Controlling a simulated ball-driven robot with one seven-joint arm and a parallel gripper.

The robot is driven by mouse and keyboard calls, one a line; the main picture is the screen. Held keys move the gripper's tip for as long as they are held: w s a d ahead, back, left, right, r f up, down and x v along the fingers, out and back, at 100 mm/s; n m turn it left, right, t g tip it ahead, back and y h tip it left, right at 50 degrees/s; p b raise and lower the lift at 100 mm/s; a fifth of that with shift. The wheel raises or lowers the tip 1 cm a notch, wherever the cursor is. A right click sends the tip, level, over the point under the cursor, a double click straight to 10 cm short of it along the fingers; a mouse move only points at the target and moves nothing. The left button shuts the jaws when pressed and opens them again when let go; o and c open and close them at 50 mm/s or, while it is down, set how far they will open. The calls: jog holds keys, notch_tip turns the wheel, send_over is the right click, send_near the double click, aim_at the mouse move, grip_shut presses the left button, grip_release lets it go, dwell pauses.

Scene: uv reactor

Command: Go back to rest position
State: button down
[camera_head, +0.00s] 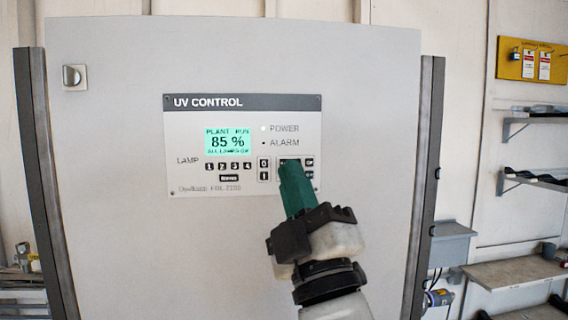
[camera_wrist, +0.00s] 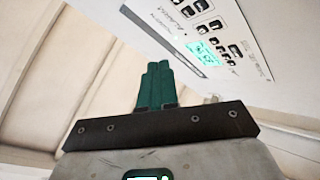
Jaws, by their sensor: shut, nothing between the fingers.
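My gripper (camera_head: 289,174) has green fingers, shut with nothing between them. In the head view its tips overlap the right part of the UV control panel (camera_head: 190,136), covering some of the buttons there. I cannot tell from this view whether they touch the panel. In the wrist view the closed green fingers (camera_wrist: 154,72) point up, with the panel (camera_wrist: 240,62) above and to the right of them. The panel's screen (camera_head: 226,140) reads 85 % and glows green. The POWER light is lit and the ALARM light looks dark.
The panel is on a large grey cabinet (camera_head: 110,235) with dark side rails (camera_head: 425,180). A round knob (camera_head: 72,76) sits at its upper left. Shelves (camera_head: 515,272) and a yellow lockout board (camera_head: 531,61) are on the right wall. A valve fitting (camera_head: 25,257) shows at far left.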

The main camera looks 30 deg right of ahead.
dwell(0.4)
jog(key=w+d+f+m+g+h, duration=0.1)
jog(key=w+d+f+m+g, duration=0.2)
jog(key=f, duration=0.7)
jog(key=w+d+f+m+g, duration=0.1)
jog(key=d+f+g, duration=0.3)
jog(key=f, duration=0.6)
jog(key=s+d+f+m+g, duration=0.1)
jog(key=s+f+m+g, duration=0.15)
jog(key=f, duration=0.55)
jog(key=s+d+f+m+g, duration=0.15)
jog(key=f+g, duration=0.25)
jog(key=f, duration=0.4)
jog(key=s+f+m+g+y, duration=0.1)
jog(key=s+f+g, duration=0.5)
jog(key=s+f, duration=0.6)
jog(key=s+a+f+m+g+y, duration=0.1)
jog(key=s+f+m+g+y, duration=0.1)
jog(key=s+f+g, duration=0.4)
jog(key=s+f, duration=0.5)
jog(key=s, duration=0.4)
jog(key=shift+s+f+y, duration=0.3)
jog(key=shift+f, duration=0.05)
